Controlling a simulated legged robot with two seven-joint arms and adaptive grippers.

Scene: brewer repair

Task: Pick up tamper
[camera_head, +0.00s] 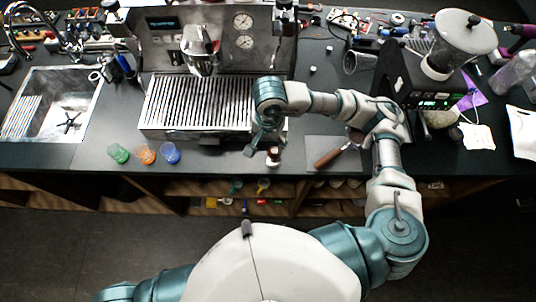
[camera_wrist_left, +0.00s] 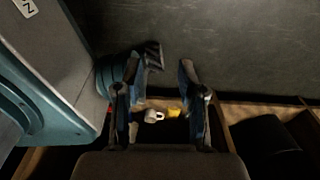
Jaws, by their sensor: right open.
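A small upright object with a reddish-brown top and a pale base, likely the tamper (camera_head: 273,156), stands near the front edge of the dark counter. My right gripper (camera_head: 261,144) points down just left of it, in front of the espresso machine. It is open, with the object close by its right finger; whether they touch cannot be told. My left gripper (camera_wrist_left: 167,62) shows open and empty in the left wrist view, over the dark floor and shelf edge. It is outside the head view.
The espresso machine's drip tray (camera_head: 198,103) lies behind my right gripper. Green, orange and blue cups (camera_head: 170,153) stand to the left. A brown-handled tool (camera_head: 328,158) lies right on a grey mat. A grinder (camera_head: 437,70) stands further right. A white mug (camera_wrist_left: 153,116) sits on a shelf below.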

